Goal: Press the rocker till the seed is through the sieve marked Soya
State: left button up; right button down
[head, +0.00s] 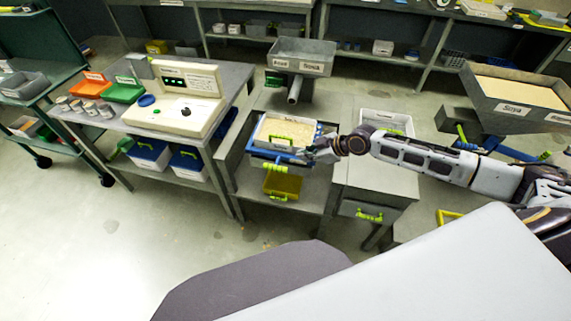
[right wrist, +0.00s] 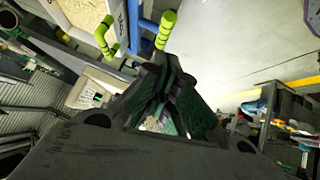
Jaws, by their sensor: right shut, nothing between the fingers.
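A tray of beige seed (head: 286,133) sits in a blue frame (head: 258,151) on the middle bench; its label is too small to read. A yellow-green grip (head: 275,168), perhaps the rocker's, sticks out at the frame's front. In the right wrist view, seed (right wrist: 72,14), blue bars and a yellow-green grip (right wrist: 166,30) show just beyond my fingers. My right gripper (head: 312,156) is shut and empty beside the frame's right front corner; its fingers (right wrist: 165,65) meet near the grip, and I cannot tell whether they touch. My left gripper is out of view.
A yellow bin (head: 283,184) stands below the frame. A metal hopper marked Soya (head: 300,57) is behind it. A larger seed-filled Soya hopper (head: 515,95) is at right. A control console (head: 178,100) stands on the left bench. The floor at front left is clear.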

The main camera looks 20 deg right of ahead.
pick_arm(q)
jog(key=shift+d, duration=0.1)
pick_arm(e)
jog(key=shift+s+a+r, duration=0.1)
jog(key=shift+a+r, duration=0.05)
jog(key=shift+r, duration=0.25)
jog(key=shift+a+f, duration=0.1)
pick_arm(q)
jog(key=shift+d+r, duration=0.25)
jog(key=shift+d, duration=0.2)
pick_arm(e)
send_near(279, 168)
jog(key=shift+x, duration=2.35)
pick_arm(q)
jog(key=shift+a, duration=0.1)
